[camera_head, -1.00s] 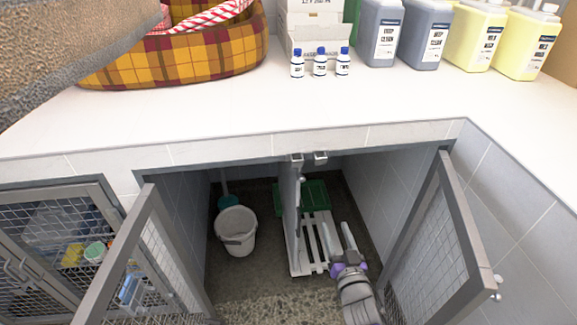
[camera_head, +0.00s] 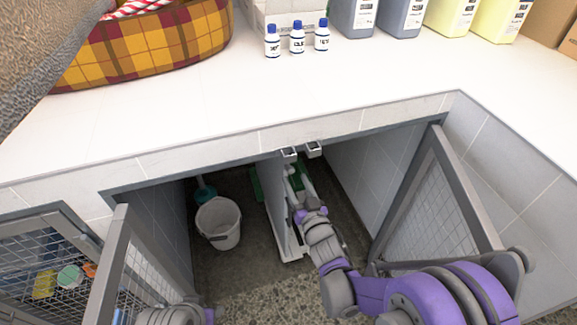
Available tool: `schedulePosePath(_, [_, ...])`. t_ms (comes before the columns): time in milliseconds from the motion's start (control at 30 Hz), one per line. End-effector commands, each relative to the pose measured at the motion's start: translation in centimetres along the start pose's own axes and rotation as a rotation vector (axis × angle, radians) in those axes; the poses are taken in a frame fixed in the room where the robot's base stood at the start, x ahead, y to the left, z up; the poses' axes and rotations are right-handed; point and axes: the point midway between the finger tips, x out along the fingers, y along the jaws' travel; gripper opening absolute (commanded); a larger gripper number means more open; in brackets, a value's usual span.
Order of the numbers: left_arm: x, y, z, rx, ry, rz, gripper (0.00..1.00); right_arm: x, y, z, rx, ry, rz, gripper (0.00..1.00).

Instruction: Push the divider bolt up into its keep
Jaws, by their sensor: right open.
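The grey divider (camera_head: 279,205) stands upright, nearly edge-on, in the middle of the open kennel bay. Two small metal brackets sit at the bay's top edge: one (camera_head: 289,152) above the divider, the other (camera_head: 313,148) just to its right. Which of them is the keep I cannot tell. My right gripper (camera_head: 298,179) is open, its fingers pointing up and away beside the divider's right face, below the brackets. The bolt cannot be made out behind the fingers, nor can any contact. My left gripper is out of view; a grey and purple part of mine shows at the bottom left.
The right mesh door (camera_head: 437,205) and left mesh door (camera_head: 135,265) stand open, flanking the bay.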

Motion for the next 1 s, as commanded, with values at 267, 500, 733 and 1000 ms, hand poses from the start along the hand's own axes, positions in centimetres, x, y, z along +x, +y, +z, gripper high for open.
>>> schedulePosePath(267, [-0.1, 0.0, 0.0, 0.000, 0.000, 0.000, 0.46, 4.8, 0.0, 0.0, 0.001, 0.000, 0.000, 0.57])
schedulePosePath(500, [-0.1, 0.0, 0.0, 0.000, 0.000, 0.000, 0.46, 6.3, 0.0, 0.0, 0.000, 0.000, 0.000, 0.57])
schedulePosePath(733, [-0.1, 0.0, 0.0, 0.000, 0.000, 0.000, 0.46, 6.4, 0.0, 0.0, 0.000, 0.000, 0.000, 0.57])
schedulePosePath(1000, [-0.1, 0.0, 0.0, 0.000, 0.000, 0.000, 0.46, 6.3, 0.0, 0.0, 0.001, 0.000, 0.000, 0.10])
